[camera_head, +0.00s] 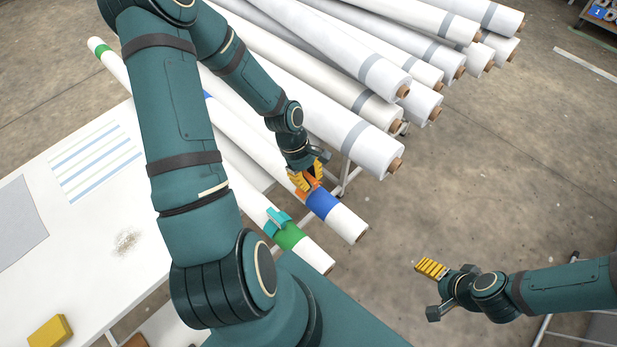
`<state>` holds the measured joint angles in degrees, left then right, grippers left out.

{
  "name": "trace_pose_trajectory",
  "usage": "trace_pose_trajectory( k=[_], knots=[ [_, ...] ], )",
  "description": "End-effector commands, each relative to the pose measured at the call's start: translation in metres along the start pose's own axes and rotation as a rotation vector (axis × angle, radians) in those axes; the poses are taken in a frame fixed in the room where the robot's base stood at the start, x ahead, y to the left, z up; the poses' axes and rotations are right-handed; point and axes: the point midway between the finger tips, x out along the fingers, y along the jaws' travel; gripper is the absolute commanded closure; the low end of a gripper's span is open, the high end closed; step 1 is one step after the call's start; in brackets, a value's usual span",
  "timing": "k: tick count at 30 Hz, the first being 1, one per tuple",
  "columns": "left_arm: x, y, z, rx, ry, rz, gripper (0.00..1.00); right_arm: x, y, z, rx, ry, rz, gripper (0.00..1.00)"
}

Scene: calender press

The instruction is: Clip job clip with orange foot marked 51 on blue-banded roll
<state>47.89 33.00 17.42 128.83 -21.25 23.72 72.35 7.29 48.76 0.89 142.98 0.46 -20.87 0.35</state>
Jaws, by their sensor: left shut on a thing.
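The blue-banded roll (345,221) is a white roll lying slantwise, with a blue band (322,203) near its front end. My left gripper (306,178) is over this roll, just behind the blue band, shut on an orange job clip (302,188). The clip is mostly hidden by the yellow fingers; its mark cannot be read, and I cannot tell whether it touches the roll. My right gripper (430,268) is over the floor at the lower right, away from the rolls; nothing shows in it, and its jaw gap is unclear.
A green-banded roll (313,252) with a teal clip (277,222) lies close to the left. Several large grey-banded rolls (340,120) are stacked behind. A white table (80,230) with a yellow block (49,332) is at left. Floor at right is open.

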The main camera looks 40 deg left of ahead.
Motion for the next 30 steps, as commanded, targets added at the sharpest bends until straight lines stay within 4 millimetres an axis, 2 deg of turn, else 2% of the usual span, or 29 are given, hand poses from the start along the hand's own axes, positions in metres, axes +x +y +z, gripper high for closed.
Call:
trace_pose_trajectory(
  k=[30],
  knots=[
    [0.0061,0.0001,-0.0025,0.000,0.000,0.000,1.00,0.0048,0.0018,0.0005,0.000,0.000,0.000,0.19]
  ],
)
